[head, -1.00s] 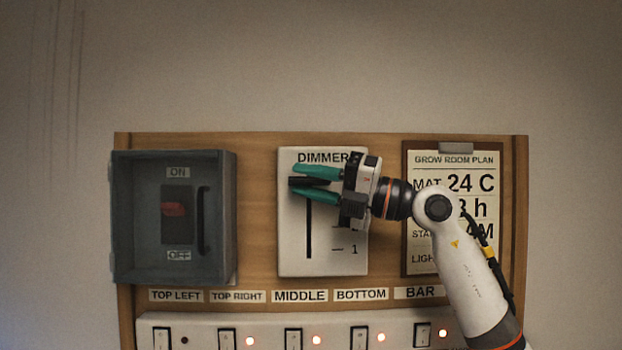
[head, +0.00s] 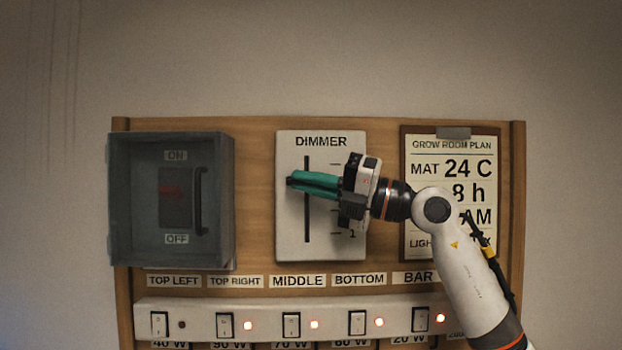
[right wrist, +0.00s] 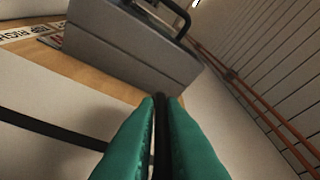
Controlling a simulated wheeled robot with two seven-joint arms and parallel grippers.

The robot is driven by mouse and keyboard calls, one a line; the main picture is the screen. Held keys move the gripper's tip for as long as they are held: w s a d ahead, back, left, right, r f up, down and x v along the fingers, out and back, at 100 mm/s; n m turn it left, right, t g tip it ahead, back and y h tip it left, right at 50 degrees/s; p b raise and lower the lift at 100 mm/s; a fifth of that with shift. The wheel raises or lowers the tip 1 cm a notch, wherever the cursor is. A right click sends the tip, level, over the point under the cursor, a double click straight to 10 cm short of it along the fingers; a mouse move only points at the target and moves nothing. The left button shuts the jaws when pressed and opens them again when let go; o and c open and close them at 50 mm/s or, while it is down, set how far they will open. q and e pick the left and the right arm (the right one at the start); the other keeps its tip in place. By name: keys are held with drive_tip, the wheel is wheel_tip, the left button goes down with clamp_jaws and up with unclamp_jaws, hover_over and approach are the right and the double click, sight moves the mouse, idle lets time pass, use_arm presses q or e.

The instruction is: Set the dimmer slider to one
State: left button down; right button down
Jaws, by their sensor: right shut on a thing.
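The white DIMMER plate (head: 290,225) is on the wooden board in the head view. Its dark vertical slot (head: 307,218) shows above and below my fingers, and a "1" mark is near the plate's lower right. My right gripper (head: 296,181) reaches in from the right with its green fingers shut on the dark slider knob (head: 289,181). Most of the knob is hidden between the fingers, which lie across the slot around its upper-middle part, above the "1" mark. The right wrist view shows the two green fingers (right wrist: 160,110) close together, with the slot at left. My left gripper is not in view.
A grey switch box (head: 122,200) with a handle stands out left of the dimmer. A GROW ROOM PLAN sheet (head: 425,190) hangs at the right, partly behind my arm. A white strip (head: 265,325) with several rocker switches and lamps runs below.

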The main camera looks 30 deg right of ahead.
wheel_tip(320, 180, down, 10)
drive_tip(key=b, duration=0.6)
drive_tip(key=shift+r, duration=0.2)
drive_tip(key=shift+a, duration=0.1)
drive_tip(key=c, duration=1.8)
unclamp_jaws()
drive_tip(key=shift+o, duration=1.3)
drive_tip(key=shift+w+a, duration=0.15)
drive_tip(key=shift+w, duration=0.05)
